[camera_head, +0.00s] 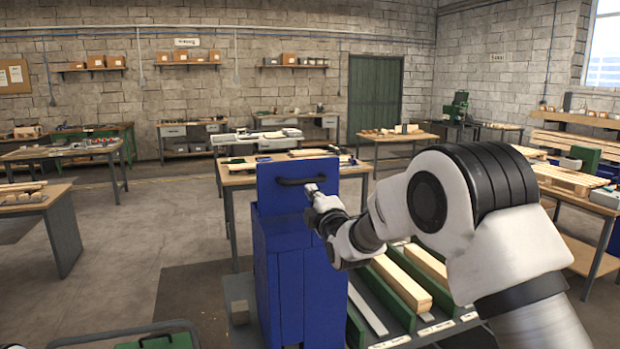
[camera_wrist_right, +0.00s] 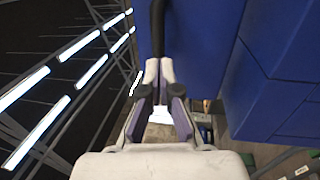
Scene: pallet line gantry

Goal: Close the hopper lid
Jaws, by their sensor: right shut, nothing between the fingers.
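The blue hopper (camera_head: 285,275) stands in front of me, a tall box. Its blue lid (camera_head: 325,169) stands upright at the top, so the hopper is open. A black handle (camera_head: 295,181) runs across the lid's face. My right gripper (camera_head: 313,189) is at the right end of the handle, with its fingers shut. In the right wrist view the shut fingertips (camera_wrist_right: 159,66) are at the end of the dark handle (camera_wrist_right: 158,28), beside the blue lid (camera_wrist_right: 200,40). I cannot tell whether they touch it. My left gripper is not in view.
A rack with green dividers and wooden beams (camera_head: 402,286) stands right of the hopper, below my right arm. A workbench (camera_head: 240,178) is behind the hopper. A grey block (camera_head: 238,312) sits at its lower left. Open floor (camera_head: 150,240) lies to the left.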

